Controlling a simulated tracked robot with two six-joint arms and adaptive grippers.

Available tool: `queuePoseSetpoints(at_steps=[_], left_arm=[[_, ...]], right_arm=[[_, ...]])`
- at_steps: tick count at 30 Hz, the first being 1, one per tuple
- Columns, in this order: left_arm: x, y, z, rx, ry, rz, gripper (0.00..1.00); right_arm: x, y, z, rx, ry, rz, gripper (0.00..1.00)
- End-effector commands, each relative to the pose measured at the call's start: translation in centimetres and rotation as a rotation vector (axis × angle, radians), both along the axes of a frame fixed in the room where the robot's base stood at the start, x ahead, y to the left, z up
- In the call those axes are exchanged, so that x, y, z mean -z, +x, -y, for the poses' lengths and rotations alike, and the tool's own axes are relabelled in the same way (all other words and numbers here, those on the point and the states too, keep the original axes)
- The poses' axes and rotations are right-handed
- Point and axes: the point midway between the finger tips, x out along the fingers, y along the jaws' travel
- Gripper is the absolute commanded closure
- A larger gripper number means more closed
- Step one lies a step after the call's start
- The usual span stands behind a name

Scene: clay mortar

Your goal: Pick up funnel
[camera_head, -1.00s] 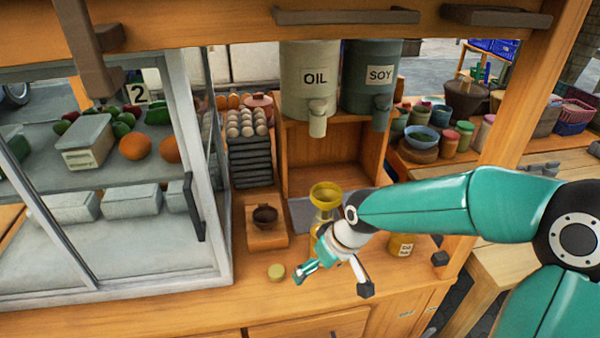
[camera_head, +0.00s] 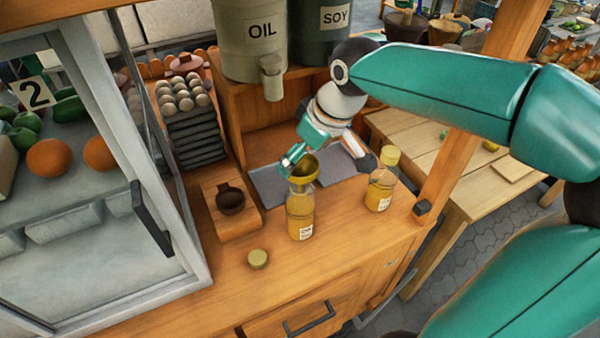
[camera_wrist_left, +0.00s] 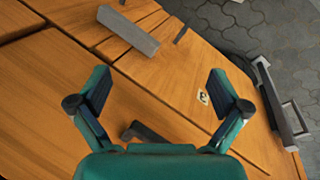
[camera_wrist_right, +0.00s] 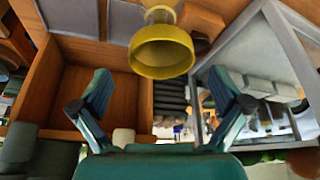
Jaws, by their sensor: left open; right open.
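The yellow funnel (camera_head: 304,170) sits upright in the mouth of a bottle of yellow liquid (camera_head: 300,212) on the wooden counter. My right gripper (camera_head: 328,160) is open and empty, close behind the funnel with its left finger near the rim. In the right wrist view the funnel (camera_wrist_right: 162,52) shows wide mouth toward the camera, above the gap between the open fingers (camera_wrist_right: 160,85). I cannot tell whether a finger touches it. My left gripper (camera_wrist_left: 160,88) is open and empty over wooden surfaces with a dark handle, away from the funnel.
A second bottle with a yellow cap (camera_head: 381,180) stands to the right. A loose round cap (camera_head: 257,259) lies in front. A dark bowl on a wooden block (camera_head: 230,198) and the glass cabinet (camera_head: 150,215) are left.

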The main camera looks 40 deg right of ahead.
Motion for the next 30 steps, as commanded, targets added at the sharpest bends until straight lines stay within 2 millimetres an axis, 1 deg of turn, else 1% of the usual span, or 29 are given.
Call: queuePoseSetpoints(at_steps=[1, 3, 6, 9, 15, 20, 24, 25, 30], left_arm=[[1.0, 0.0, 0.0, 0.0, 0.0, 0.0, 0.0], [1.8, 0.0, 0.0, 0.0, 0.0, 0.0, 0.0], [2.5, 0.0, 0.0, 0.0, 0.0, 0.0, 0.0], [2.6, 0.0, 0.0, 0.0, 0.0, 0.0, 0.0], [2.4, 0.0, 0.0, 0.0, 0.0, 0.0, 0.0], [2.4, 0.0, 0.0, 0.0, 0.0, 0.0, 0.0], [2.4, 0.0, 0.0, 0.0, 0.0, 0.0, 0.0], [2.4, 0.0, 0.0, 0.0, 0.0, 0.0, 0.0], [2.4, 0.0, 0.0, 0.0, 0.0, 0.0, 0.0]], right_arm=[[1.3, 0.3, -0.1, -0.004, 0.001, -0.003, 0.0], [2.4, 0.7, -0.2, -0.006, 0.001, -0.003, 0.0], [3.4, 1.3, -0.3, -0.007, 0.0, -0.002, 0.0], [3.8, 1.6, -0.4, -0.008, 0.0, -0.002, 0.0], [3.6, 1.6, -0.4, -0.009, 0.001, -0.001, 0.0], [3.6, 1.6, -0.4, -0.009, 0.001, -0.001, 0.27], [3.6, 1.6, -0.4, -0.009, 0.001, -0.001, 0.5], [3.6, 1.6, -0.4, -0.009, 0.001, -0.001, 0.54], [3.6, 1.6, -0.4, -0.009, 0.001, -0.001, 0.55]])
